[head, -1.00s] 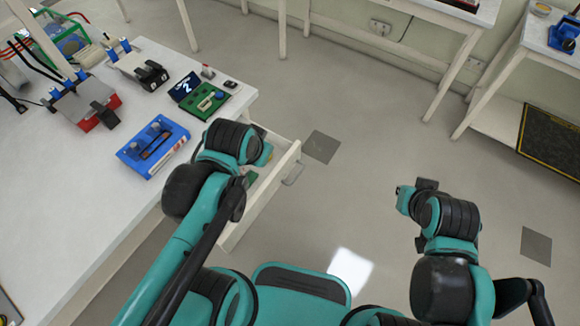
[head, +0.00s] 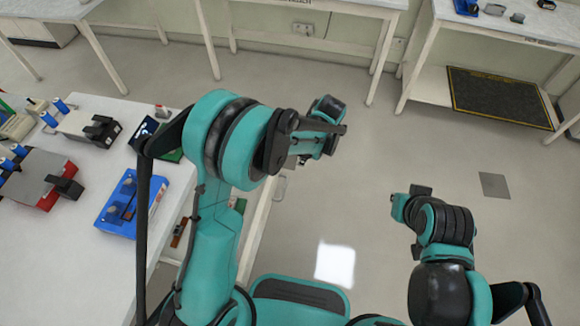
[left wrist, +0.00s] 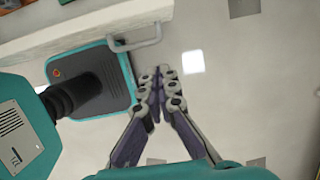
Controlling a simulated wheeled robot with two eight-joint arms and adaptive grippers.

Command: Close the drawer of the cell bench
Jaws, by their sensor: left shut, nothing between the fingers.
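The drawer (head: 257,222) of the white cell bench (head: 70,262) stands pulled out at the bench's right side. Its interior is largely hidden behind my left arm. The drawer's wire handle (head: 279,187) faces right, over open floor. In the left wrist view the drawer's pale front (left wrist: 95,22) and its handle (left wrist: 142,42) show at the top. My left gripper (left wrist: 157,74) is shut and empty, its fingertips together, in front of the handle and apart from it in that picture. In the head view the left wrist mostly hides its fingers. My right arm hangs at the right; its fingers cannot be made out.
On the bench are a blue tray (head: 128,204), a grey and red fixture (head: 38,180) and a black-clamped block (head: 88,124). White tables stand along the far wall, with a black mat (head: 495,97) on a low shelf. The floor right of the drawer is clear.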

